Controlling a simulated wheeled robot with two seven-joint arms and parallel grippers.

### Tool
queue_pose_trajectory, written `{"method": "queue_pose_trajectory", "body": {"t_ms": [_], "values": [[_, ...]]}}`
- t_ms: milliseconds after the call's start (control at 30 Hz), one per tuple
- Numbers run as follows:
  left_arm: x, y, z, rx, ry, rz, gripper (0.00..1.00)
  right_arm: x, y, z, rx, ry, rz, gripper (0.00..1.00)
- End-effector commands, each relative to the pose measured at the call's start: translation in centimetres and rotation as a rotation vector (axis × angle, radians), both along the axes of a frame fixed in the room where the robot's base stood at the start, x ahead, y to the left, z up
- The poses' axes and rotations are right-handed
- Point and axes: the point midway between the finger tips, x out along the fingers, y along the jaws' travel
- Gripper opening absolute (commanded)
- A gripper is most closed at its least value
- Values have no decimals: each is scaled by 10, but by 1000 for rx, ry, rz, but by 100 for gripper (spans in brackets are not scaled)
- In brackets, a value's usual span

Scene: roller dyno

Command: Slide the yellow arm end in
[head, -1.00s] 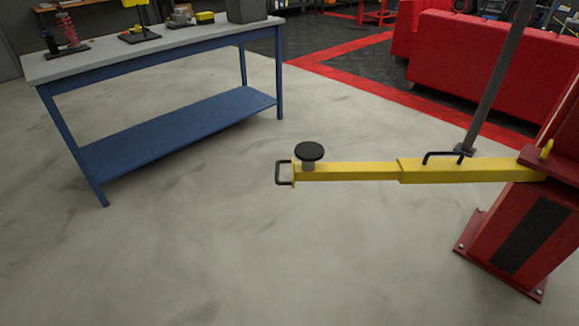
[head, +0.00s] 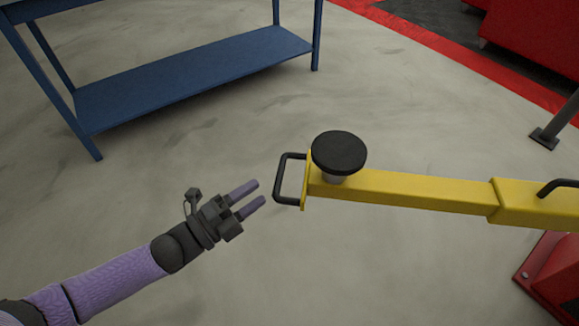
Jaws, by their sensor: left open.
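The yellow arm's inner end section (head: 400,188) reaches left out of the thicker yellow outer section (head: 535,205). A round black pad (head: 339,153) sits on top near its tip. A black loop handle (head: 282,178) is fixed to the tip's end face. My left gripper (head: 256,197) is open and empty, just left of the handle in the picture, with its two fingers pointing toward it and a small gap between. My right gripper is not in view.
A blue workbench with a lower shelf (head: 195,80) stands at the upper left. A red post base (head: 550,275) is at the lower right. A grey post (head: 558,125) stands at the right. Bare concrete floor lies around the arm end.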

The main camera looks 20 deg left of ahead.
Motion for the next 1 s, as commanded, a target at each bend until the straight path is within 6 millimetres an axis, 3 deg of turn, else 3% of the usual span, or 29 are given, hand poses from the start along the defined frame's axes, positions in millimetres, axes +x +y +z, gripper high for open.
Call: {"method": "queue_pose_trajectory", "body": {"t_ms": [100, 300, 667, 933, 1000], "values": [[24, -17, -1, -3, 0, 0, 55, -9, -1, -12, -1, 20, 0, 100], [48, -34, 4, -2, 3, 2, 55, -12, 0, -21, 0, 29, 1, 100], [53, -39, 8, -1, 5, 2, 55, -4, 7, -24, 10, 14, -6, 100], [53, -39, 8, 0, 6, 3, 0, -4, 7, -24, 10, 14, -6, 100], [53, -39, 7, 0, 6, 3, 0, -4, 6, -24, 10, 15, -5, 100]]}}
